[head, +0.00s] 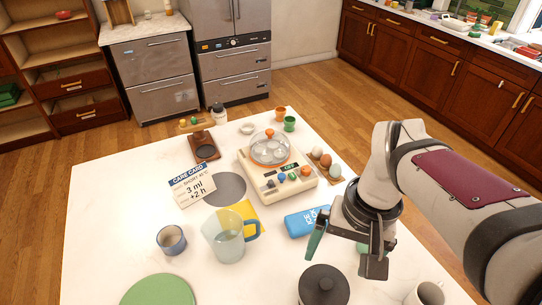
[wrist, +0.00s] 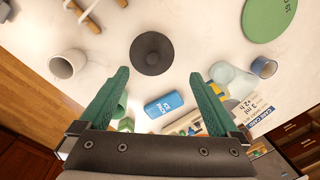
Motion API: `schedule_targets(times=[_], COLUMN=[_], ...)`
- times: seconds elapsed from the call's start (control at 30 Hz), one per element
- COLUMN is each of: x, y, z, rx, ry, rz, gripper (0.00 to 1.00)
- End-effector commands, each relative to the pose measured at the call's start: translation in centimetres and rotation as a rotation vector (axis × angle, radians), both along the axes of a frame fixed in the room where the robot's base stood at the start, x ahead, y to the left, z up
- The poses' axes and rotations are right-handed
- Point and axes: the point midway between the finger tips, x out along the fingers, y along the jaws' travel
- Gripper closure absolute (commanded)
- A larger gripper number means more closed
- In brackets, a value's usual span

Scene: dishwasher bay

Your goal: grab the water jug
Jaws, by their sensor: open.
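The water jug (head: 222,240) is clear and pale blue with a blue handle on its right side. It stands upright on the white table, left of my gripper in the head view. My gripper (head: 344,256) is open and empty, hanging above the table to the jug's right. In the wrist view the jug (wrist: 232,76) is seen from above, outside the right fingertip, and that finger hides part of it. Nothing is between the two fingers of my gripper (wrist: 159,74) except the table and things lower down.
A blue pack (head: 306,221) and a dark round lid (head: 323,286) lie near my gripper. A small blue cup (head: 171,240) stands left of the jug. A green plate (head: 160,293) is in front. Behind are a card (head: 193,187) and a cream device (head: 277,185). A white mug (head: 428,293) is right.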

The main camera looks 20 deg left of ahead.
Motion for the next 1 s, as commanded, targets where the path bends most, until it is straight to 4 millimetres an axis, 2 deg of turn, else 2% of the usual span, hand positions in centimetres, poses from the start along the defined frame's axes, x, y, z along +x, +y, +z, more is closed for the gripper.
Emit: schedule_targets(times=[0.03, 0.1, 0.2, 0.3, 0.37, 0.47, 0.7, 0.87, 1.0], x=[3.4, 7.2, 10.3, 11.4, 11.6, 11.6, 11.5, 11.5, 11.1], y=[3.3, 8.2, 14.6, 18.5, 19.6, 20.0, 19.9, 20.1, 20.6], z=[-0.6, -2.1, -4.9, -7.0, -7.8, -9.7, -16.4, -18.5, -21.2], rx=[-0.013, -0.031, -0.049, -0.059, -0.063, -0.063, -0.063, -0.062, -0.062], ry=[-0.004, -0.023, -0.046, -0.061, -0.066, -0.064, -0.064, -0.068, -0.066], rz=[0.153, 0.363, 0.600, 0.739, 0.778, 0.793, 0.789, 0.786, 0.788], gripper=[0.02, 0.02, 0.02, 0.02, 0.02, 0.02, 0.02, 0.02, 0.02])
